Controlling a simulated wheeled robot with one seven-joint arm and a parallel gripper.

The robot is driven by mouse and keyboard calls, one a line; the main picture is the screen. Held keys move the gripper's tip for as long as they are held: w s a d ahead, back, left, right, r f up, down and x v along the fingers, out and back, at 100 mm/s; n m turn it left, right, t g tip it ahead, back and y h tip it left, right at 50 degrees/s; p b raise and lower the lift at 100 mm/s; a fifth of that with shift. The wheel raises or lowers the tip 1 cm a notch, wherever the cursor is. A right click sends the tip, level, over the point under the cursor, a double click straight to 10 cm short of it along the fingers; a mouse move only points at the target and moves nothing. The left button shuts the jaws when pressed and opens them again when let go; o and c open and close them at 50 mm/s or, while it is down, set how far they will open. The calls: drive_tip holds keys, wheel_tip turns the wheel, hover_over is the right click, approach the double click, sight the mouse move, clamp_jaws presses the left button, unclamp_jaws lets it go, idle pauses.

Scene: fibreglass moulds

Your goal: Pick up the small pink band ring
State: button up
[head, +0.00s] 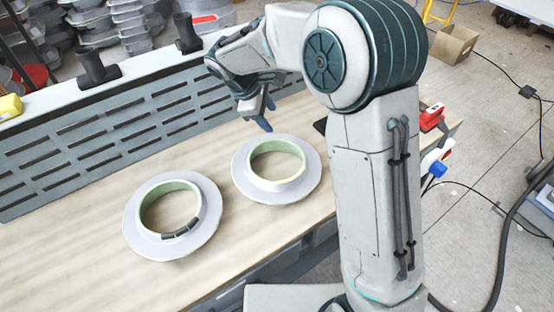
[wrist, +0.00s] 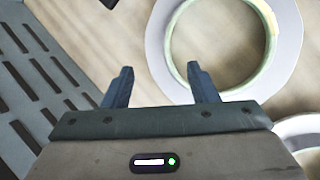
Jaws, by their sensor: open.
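I see no small pink band ring in either view. My gripper (head: 268,112) is in the upper middle of the head view, above the bench near its slotted back panel. It points down, behind the right-hand flanged ring. The right finger overlaps the edge of a flanged ring in that picture. The gripper holds nothing that I can see.
Two pale grey flanged rings with greenish inner walls, one left (head: 134,228) and one right (head: 312,184), lie on the wooden bench (head: 70,262). The left one has a dark segmented strip inside. A slotted grey panel (head: 60,165) lines the back. Bare wood separates rings and panel.

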drive_tip(key=w+a+f+n, duration=0.1)
drive_tip(key=a, duration=0.1)
drive_tip(key=p, duration=0.1)
approach(280, 137)
drive_tip(key=x, duration=0.5)
drive_tip(key=shift+p+x, duration=1.1)
drive_tip(key=shift+x, duration=1.5)
drive_tip(key=shift+s+a, duration=0.15)
drive_tip(key=shift+a, duration=0.05)
drive_tip(key=c, duration=1)
